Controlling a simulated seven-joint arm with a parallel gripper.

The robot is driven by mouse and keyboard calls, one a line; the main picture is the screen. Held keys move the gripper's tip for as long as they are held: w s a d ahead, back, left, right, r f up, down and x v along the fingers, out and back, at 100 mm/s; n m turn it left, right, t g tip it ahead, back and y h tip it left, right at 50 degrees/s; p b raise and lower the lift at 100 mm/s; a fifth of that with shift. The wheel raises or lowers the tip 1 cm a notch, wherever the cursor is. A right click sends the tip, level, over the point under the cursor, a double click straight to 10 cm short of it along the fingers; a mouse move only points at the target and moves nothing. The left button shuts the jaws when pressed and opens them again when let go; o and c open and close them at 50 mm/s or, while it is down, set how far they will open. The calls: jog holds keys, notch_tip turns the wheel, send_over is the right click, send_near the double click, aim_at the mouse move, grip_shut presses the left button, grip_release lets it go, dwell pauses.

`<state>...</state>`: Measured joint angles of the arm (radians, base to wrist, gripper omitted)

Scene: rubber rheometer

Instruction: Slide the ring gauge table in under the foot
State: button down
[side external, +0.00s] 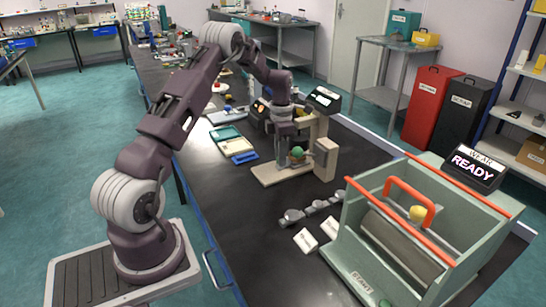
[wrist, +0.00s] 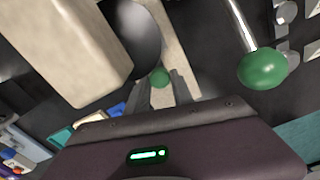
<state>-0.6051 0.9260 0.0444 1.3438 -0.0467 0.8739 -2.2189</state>
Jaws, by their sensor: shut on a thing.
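A beige gauge stand (side external: 270,176) has a flat base, an upright and a block (side external: 325,160) on its right. The block (wrist: 70,45) fills the upper left of the wrist view, beside a grey rounded part (wrist: 138,38) that may be the table or foot; I cannot tell which. My gripper (side external: 284,161) is low over the base. In the wrist view its fingers (wrist: 163,90) are shut on a small green knob (wrist: 160,76). A larger green ball (wrist: 262,68) on a metal rod stands to the right, and a green ball (side external: 297,152) shows beside the gripper.
A pale green open box (side external: 355,215) with orange rails stands at the front right, by a READY display (side external: 474,165). A row of grey metal parts (side external: 293,215) and white labels (side external: 305,240) lie before it. Green and blue trays (side external: 237,147) lie left of the stand.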

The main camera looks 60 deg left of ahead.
jog(key=shift+w, duration=0.4)
jog(key=shift+r, duration=0.1)
jog(key=c, duration=1.1)
grip_release()
